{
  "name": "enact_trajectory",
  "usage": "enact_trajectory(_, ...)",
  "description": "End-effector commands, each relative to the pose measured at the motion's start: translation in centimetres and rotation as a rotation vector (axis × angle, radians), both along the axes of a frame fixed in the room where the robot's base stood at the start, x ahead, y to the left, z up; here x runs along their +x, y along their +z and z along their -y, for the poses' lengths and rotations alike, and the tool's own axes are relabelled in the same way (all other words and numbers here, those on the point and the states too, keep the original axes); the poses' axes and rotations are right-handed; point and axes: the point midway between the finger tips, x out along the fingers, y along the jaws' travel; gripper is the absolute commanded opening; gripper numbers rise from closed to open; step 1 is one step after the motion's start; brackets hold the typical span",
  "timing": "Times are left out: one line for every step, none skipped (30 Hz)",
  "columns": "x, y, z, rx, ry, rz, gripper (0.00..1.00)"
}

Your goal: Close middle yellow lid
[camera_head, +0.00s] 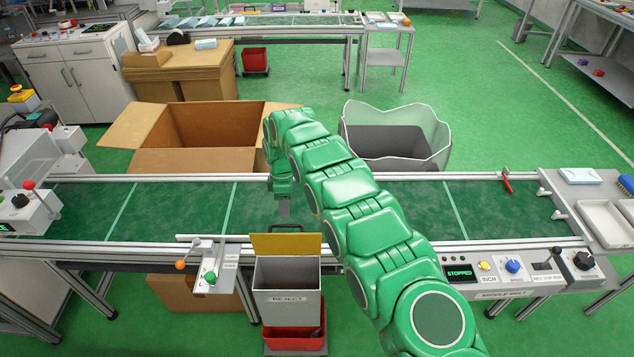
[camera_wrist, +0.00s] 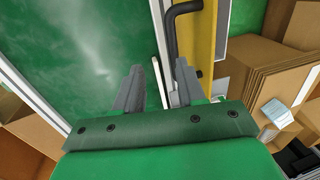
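The yellow lid (camera_head: 286,246) stands raised, open, at the back of the grey REJECT bin (camera_head: 287,278) in front of the belt. A black handle (camera_head: 287,228) shows along its upper edge. In the wrist view the yellow lid (camera_wrist: 207,42) is at the upper right, with the black handle (camera_wrist: 172,35) on its left side. My gripper (camera_head: 284,207) is over the belt, just behind the lid. In the wrist view my gripper (camera_wrist: 158,82) has its fingers apart with nothing held. Its right finger lies in front of the lid's handle edge; contact cannot be told.
The green belt (camera_head: 350,208) runs across, with a metal rail along its front. Its control panel (camera_head: 510,267) reads STOPPED. A lever post (camera_head: 205,265) with an orange knob stands left of the bin. A red tray (camera_head: 293,337) sits below the bin. An open cardboard box (camera_head: 200,135) stands behind.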

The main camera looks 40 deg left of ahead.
Motion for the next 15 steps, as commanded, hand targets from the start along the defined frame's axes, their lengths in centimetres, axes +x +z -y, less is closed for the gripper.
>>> enact_trajectory(0.2, 0.6, -0.2, 0.006, -0.001, 0.003, 0.39)
enact_trajectory(0.3, 1.0, -0.2, 0.008, -0.002, 0.004, 0.39)
enact_trajectory(0.5, 1.3, -0.3, 0.009, -0.002, 0.005, 0.39)
enact_trajectory(0.5, 1.6, -0.3, 0.010, -0.004, 0.005, 0.39)
enact_trajectory(0.6, 1.9, -0.4, 0.011, -0.004, 0.006, 0.39)
enact_trajectory(0.7, 2.2, -0.4, 0.011, -0.004, 0.006, 0.39)
enact_trajectory(0.7, 2.5, -0.4, 0.012, -0.004, 0.007, 0.39)
enact_trajectory(0.8, 2.7, -0.5, 0.012, -0.004, 0.007, 0.39)
enact_trajectory(0.8, 3.1, -0.5, 0.012, -0.004, 0.007, 0.39)
enact_trajectory(1.0, 3.2, -0.3, 0.011, -0.010, 0.009, 0.39)
enact_trajectory(1.2, 3.3, -0.2, 0.010, -0.016, 0.011, 0.39)
enact_trajectory(1.5, 3.5, 0.0, 0.010, -0.023, 0.015, 0.39)
enact_trajectory(1.6, 3.7, 0.1, 0.010, -0.028, 0.016, 0.39)
enact_trajectory(1.8, 3.8, 0.2, 0.009, -0.032, 0.018, 0.39)
enact_trajectory(2.0, 4.0, 0.4, 0.009, -0.039, 0.020, 0.39)
